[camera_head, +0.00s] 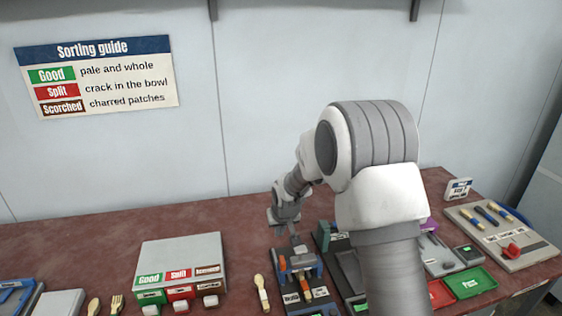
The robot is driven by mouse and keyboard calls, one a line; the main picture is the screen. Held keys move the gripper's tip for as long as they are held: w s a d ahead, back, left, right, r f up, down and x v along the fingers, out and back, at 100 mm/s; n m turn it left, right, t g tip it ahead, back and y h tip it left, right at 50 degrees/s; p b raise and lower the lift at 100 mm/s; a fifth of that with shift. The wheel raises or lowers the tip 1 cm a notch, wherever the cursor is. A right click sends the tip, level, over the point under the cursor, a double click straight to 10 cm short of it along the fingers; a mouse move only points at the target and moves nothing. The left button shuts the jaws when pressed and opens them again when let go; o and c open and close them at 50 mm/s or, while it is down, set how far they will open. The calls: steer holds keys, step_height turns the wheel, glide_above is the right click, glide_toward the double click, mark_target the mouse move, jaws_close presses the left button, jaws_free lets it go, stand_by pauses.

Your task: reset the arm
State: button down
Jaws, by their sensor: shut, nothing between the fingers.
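My arm reaches out over the red-brown bench (62,241) from the lower right. My gripper (291,236) points down at the arm's far end, small in this view and shut with nothing seen in it. It is above the back of a small blue and grey fixture (298,277) with orange parts. I cannot tell whether the fingertips touch the fixture. A wooden spoon (262,291) lies on the bench just left of the fixture, apart from the gripper. My arm hides part of the bench to the right.
A grey sorting box (183,253) with Good, Split and Scorched labels stands left of the spoon. A green tray (470,282) and a beige tool board (503,236) are at the right. A sorting guide (96,76) hangs on the wall. The back left bench is clear.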

steer(key=s+d+r+m, duration=0.1)
steer(key=s+d+r, duration=0.3)
steer(key=s+r, duration=0.4)
steer(key=s+d+r, duration=0.4)
steer(key=s+r, duration=0.2)
steer(key=r, duration=0.5)
steer(key=s+d+r, duration=0.2)
steer(key=s, duration=0.8)
steer(key=s+d+r+m+h, duration=0.1)
steer(key=s+d+r, duration=0.1)
steer(key=s, duration=0.9)
steer(key=shift+s, duration=0.25)
